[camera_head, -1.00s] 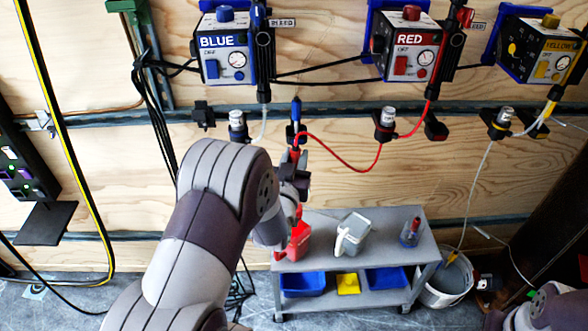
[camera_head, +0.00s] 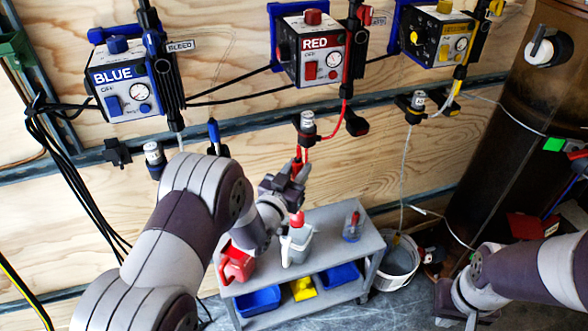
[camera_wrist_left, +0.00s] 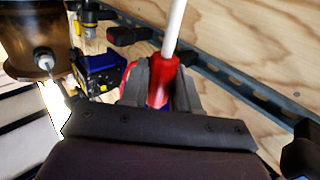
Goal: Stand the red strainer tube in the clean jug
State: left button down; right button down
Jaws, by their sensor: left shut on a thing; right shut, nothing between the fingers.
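My left gripper (camera_head: 285,186) is shut on the red strainer tube (camera_head: 297,162) in front of the wall. In the left wrist view the tube's red body (camera_wrist_left: 163,80) sits between the fingers, with a white rod (camera_wrist_left: 175,25) running out of it. My right gripper (camera_head: 447,300) is shut and empty at the lower right.
Both jugs stand on a grey cart (camera_head: 345,218) with a small bottle (camera_head: 352,227). Blue bins (camera_head: 258,300) and a yellow one lie on its lower shelf. A white bucket (camera_head: 400,262) stands right of it. Blue (camera_head: 125,85), red (camera_head: 312,50) and yellow wall units hang above.

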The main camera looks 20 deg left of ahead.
pick_arm(q)
jog(key=shift+f+b, duration=5.25)
jog(key=shift+f, duration=1.3)
jog(key=shift+f+b, duration=0.75)
jog(key=shift+f, duration=0.15)
jog(key=c, duration=0.8)
grip_release()
jog(key=shift+o, duration=0.2)
jog(key=s+a+p, duration=0.2)
jog(key=s+p, duration=0.1)
jog(key=s, duration=0.9)
jog(key=shift+s+a+f, duration=0.15)
jog(key=shift+s+a, duration=0.05)
jog(key=shift+s, duration=0.05)
